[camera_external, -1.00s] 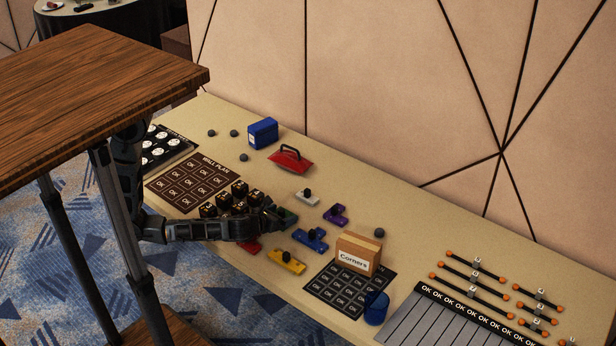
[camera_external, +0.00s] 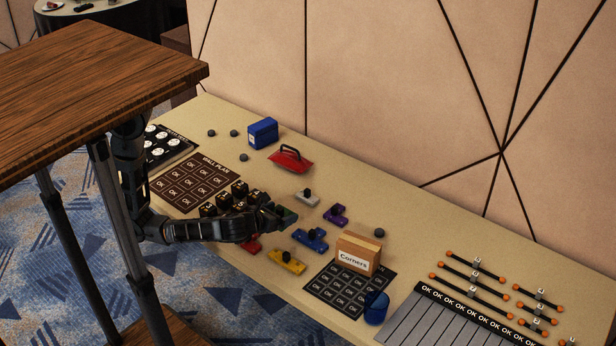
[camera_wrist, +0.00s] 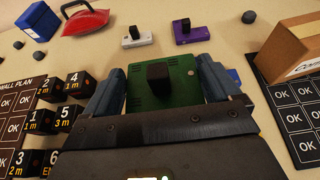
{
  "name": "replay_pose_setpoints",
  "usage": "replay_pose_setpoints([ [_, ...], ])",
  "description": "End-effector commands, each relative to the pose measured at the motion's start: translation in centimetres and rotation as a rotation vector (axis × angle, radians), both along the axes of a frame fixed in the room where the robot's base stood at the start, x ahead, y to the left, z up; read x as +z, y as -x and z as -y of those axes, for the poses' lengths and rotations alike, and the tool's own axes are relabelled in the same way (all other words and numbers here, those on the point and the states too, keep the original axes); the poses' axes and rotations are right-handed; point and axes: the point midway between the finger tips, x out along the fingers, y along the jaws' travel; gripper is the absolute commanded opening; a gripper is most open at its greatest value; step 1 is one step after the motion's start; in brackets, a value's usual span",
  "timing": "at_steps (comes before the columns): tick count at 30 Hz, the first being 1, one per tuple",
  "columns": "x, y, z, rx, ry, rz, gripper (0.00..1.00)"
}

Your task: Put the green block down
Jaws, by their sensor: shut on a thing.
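The green block (camera_wrist: 178,88) is a flat green piece with a black knob on top, in the middle of the wrist view. My gripper (camera_wrist: 160,85) is shut on it, with a blue-grey finger at its left and right sides. In the external view my gripper (camera_external: 281,216) is over the table among the coloured blocks, and the green block (camera_external: 290,214) shows only as a small dark green patch at its tip. I cannot tell whether the block touches the table.
White (camera_external: 306,198), purple (camera_external: 336,214), blue (camera_external: 310,239), yellow (camera_external: 286,262) and red (camera_external: 252,245) blocks lie around my gripper. Several black numbered cubes (camera_external: 238,189) stand on the left. A "Corners" box (camera_external: 357,255) and a blue cup (camera_external: 376,308) stand to the right.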

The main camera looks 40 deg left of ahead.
Motion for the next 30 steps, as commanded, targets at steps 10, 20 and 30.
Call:
replay_pose_setpoints([
  [10,0.4,0.1,0.9,0.017,0.000,0.003,0.58],
  [20,-1.7,-8.9,2.4,0.238,0.002,0.005,0.58],
  [30,-1.3,-19.1,2.9,0.544,0.004,0.002,0.57],
])
